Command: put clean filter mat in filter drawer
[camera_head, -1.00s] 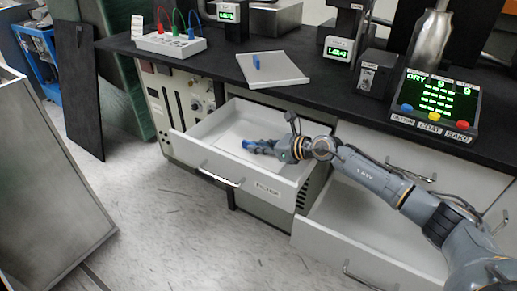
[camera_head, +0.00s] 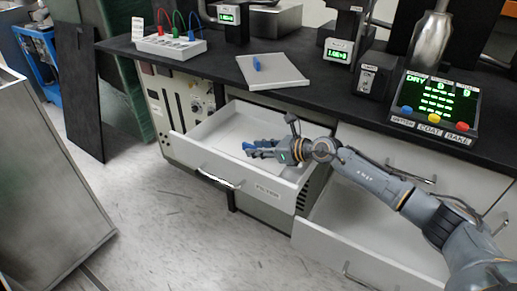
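The filter drawer (camera_head: 190,143) stands open under the bench, with a FILTER label on its front. A pale flat mat (camera_head: 232,135) appears to lie on its floor, hard to tell from the white drawer. A small blue tab (camera_head: 248,146) shows there at my fingertips. My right gripper (camera_head: 256,150) is inside the drawer, its fingers spread apart around or just beside the tab. My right arm hides the drawer's right part. A white flat panel (camera_head: 285,74) with a blue tab lies on the bench top. My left gripper is out of view.
A second open drawer (camera_head: 325,235) is below my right arm. A box with coloured cables (camera_head: 170,46) and a panel with coloured buttons (camera_head: 436,103) stand on the black bench. A metal cabinet (camera_head: 45,190) is at left. The floor between is clear.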

